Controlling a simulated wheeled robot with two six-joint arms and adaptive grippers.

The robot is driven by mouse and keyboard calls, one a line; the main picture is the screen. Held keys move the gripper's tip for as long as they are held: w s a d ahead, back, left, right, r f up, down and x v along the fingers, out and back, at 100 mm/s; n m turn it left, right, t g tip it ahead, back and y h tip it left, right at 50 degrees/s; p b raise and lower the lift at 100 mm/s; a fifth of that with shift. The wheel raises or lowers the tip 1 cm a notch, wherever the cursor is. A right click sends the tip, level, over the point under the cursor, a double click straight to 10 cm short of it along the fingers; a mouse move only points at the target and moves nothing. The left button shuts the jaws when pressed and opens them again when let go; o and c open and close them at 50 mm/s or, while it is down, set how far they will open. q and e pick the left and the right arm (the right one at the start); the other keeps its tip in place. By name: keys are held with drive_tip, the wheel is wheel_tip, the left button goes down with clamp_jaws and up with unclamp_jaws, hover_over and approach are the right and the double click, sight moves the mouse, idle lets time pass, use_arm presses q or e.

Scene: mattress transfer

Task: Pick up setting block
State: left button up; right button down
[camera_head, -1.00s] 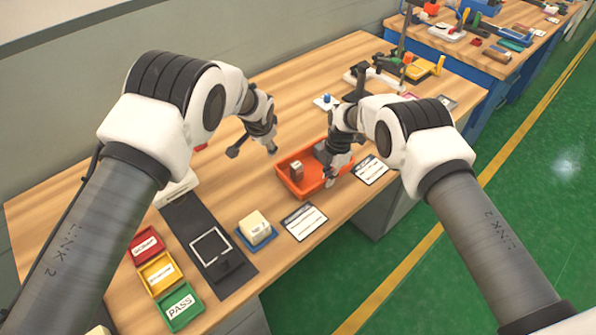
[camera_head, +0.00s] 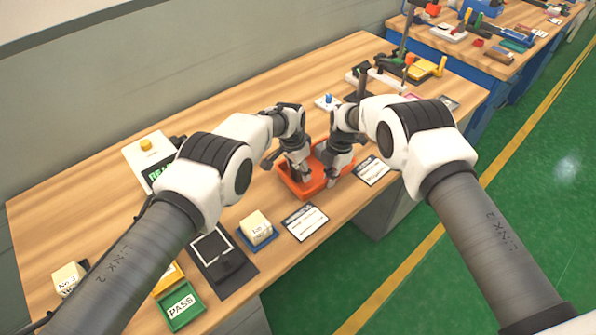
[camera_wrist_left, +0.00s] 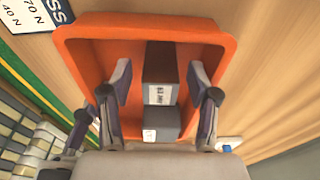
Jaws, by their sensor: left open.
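In the left wrist view an orange tray (camera_wrist_left: 75,50) holds a dark brown block (camera_wrist_left: 161,62) with a white label on its lower face. A grey block (camera_wrist_left: 161,122) with a small white label is right beside it. I cannot tell which is the setting block. My left gripper (camera_wrist_left: 161,82) is open, one finger on each side of the brown block, with gaps on both sides. In the head view my left gripper (camera_head: 298,176) reaches into the tray (camera_head: 314,188) and hides the blocks. My right gripper (camera_head: 337,168) is over the tray's right part; its fingers are unclear.
A cream block on a blue tray (camera_head: 271,239) and white cards (camera_head: 305,222) lie nearer the front edge. A green PASS tray (camera_head: 180,308) is at the lower left.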

use_arm(q)
drive_tip(key=shift+f, duration=0.55)
drive_tip(key=shift+c, duration=0.3)
clamp_jaws()
drive_tip(key=shift+w, duration=0.1)
drive_tip(key=shift+r, duration=0.15)
wheel_tip(320, 180, up, 10)
drive_tip(key=shift+f, duration=0.1)
